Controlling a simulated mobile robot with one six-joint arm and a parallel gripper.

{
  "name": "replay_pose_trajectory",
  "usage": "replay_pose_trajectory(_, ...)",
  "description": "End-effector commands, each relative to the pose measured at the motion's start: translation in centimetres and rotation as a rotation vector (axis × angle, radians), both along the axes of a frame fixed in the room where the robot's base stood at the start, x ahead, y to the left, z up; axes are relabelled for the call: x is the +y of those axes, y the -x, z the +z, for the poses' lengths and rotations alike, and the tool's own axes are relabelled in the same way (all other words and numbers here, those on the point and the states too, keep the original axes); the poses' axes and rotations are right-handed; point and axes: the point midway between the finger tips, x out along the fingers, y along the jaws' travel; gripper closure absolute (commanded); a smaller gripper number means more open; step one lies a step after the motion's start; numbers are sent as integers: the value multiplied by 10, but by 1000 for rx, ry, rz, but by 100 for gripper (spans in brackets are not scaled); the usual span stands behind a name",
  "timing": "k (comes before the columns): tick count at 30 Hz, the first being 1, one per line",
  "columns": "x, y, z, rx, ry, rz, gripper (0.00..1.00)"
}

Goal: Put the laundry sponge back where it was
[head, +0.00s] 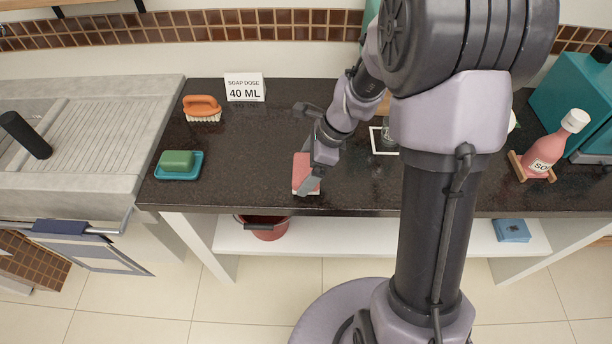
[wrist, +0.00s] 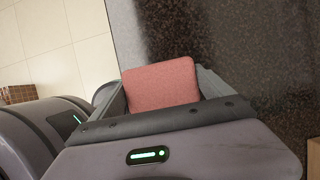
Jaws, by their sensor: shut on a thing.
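The laundry sponge (head: 303,172) is a pink block with a pale lower layer, at the front edge of the dark counter. My gripper (head: 310,178) reaches down onto it from above and is shut on it. In the wrist view the sponge (wrist: 160,84) sits between the two fingers of my gripper (wrist: 163,92). I cannot tell whether its underside touches the counter.
The dark counter (head: 245,150) is clear left of the sponge. A green soap on a teal dish (head: 180,172), an orange brush (head: 202,106) and a "SOAP DOSE 40 ML" sign (head: 244,88) stand left. A red bucket (head: 267,230) and blue cloth (head: 512,230) are below.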

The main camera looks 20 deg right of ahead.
Motion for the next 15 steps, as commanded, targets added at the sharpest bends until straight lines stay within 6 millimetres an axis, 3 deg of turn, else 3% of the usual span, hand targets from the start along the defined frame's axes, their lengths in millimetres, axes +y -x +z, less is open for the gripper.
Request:
replay_pose_trajectory(1, 0, 1, -17, 2, -1, -1, 54)
replay_pose_trajectory(3, 0, 0, -24, 2, -1, -1, 54)
replay_pose_trajectory(12, -1, 1, -23, 0, 0, -1, 54)
replay_pose_trajectory(13, -1, 1, -23, 0, 0, -1, 8)
replay_pose_trajectory(15, -1, 1, -23, 0, 0, -1, 0)
